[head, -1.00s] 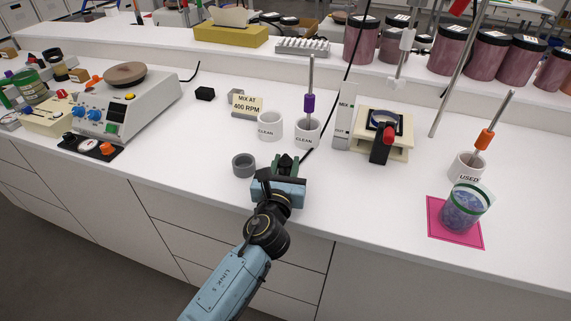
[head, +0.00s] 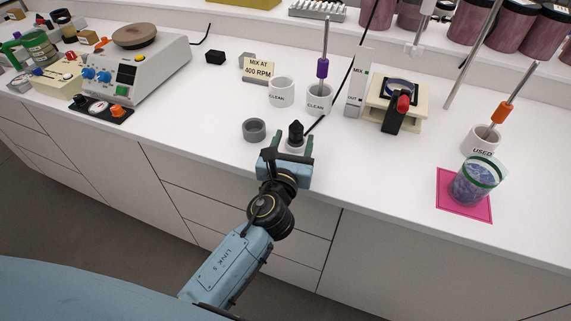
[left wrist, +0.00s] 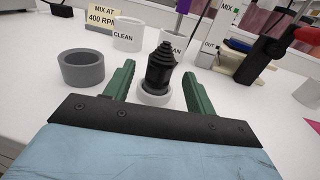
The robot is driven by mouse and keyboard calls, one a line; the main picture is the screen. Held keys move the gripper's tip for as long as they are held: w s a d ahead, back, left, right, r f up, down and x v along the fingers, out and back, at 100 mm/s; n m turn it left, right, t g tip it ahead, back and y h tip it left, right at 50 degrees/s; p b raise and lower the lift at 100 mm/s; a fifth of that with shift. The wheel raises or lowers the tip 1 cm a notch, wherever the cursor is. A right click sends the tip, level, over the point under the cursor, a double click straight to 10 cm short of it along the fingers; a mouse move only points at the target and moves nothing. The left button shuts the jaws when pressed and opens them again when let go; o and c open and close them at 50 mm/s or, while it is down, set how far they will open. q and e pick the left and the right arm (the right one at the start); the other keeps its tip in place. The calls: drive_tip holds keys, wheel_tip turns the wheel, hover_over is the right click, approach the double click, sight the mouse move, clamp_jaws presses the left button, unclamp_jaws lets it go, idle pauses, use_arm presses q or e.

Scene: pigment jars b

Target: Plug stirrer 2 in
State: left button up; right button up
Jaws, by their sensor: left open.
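A black ribbed plug (head: 296,131) stands upright in a small white ring-shaped holder (left wrist: 156,98) near the bench's front edge. In the left wrist view, the plug (left wrist: 160,68) is straight ahead, between the lines of the green fingers. My left gripper (head: 287,148) is open, on the near side of the plug, and I cannot tell whether either finger touches it. A black cable (head: 316,122) runs near the plug toward the back. A cream stand (head: 411,110) with a red-tipped black lever stands at right, by a MIX/OUT panel (head: 358,82). My right gripper is not in view.
A grey ring (head: 254,130) stands left of the plug. Two white CLEAN cups (head: 282,91) are behind, one with a purple-handled rod. A USED cup (head: 480,139) and a glass of purple stuff (head: 474,182) stand right. A hotplate device (head: 135,70) is left.

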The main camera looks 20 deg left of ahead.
use_arm(q)
drive_tip(key=s+d, duration=0.1)
drive_tip(key=s, duration=0.9)
